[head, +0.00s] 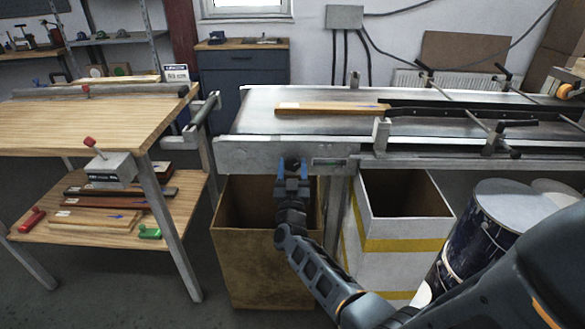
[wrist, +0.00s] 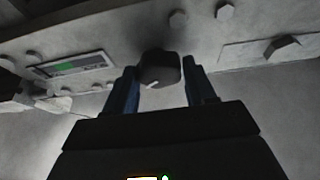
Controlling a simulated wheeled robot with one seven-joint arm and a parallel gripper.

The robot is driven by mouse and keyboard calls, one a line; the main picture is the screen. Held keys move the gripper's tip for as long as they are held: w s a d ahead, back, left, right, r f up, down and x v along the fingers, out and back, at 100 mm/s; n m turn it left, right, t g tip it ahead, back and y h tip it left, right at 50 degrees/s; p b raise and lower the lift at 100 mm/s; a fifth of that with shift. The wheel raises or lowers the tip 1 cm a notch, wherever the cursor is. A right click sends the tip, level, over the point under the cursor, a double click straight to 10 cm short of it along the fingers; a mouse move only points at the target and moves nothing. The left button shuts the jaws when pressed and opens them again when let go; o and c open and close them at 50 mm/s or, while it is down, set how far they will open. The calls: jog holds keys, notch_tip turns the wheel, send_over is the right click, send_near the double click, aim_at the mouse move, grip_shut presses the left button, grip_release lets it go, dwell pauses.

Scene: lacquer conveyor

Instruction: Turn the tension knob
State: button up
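The tension knob is a small dark round knob with a white pointer mark, on the grey front panel of the conveyor. It shows in the head view (head: 292,164) and close up in the wrist view (wrist: 161,70). My gripper (head: 292,170) is at the panel with one blue finger on each side of the knob. In the wrist view the fingertips (wrist: 160,82) flank the knob very closely. I cannot tell whether they press on it. The white mark points to the lower left in the wrist view.
A panel display with a green light (wrist: 70,65) sits left of the knob. An open brown bin (head: 262,265) stands below my gripper, and a white bin with yellow bands (head: 400,244) is to its right. A wooden workbench (head: 90,128) stands at left. A wooden strip (head: 330,108) lies on the conveyor.

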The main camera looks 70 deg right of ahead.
jog(key=c, duration=0.6)
jog(key=shift+m, duration=0.6)
jog(key=m+g+b, duration=0.1)
jog(key=m+g, duration=0.1)
jog(key=m, duration=0.2)
jog(key=shift+a+f, duration=0.1)
jog(key=shift+m+g+b, duration=0.2)
jog(key=shift+m+g, duration=0.65)
jog(key=shift+m, duration=0.65)
jog(key=shift+m+g+b, duration=0.15)
jog(key=shift+m+g, duration=0.7)
jog(key=shift+m, duration=0.65)
jog(key=o, duration=1.1)
jog(key=shift+c, duration=0.2)
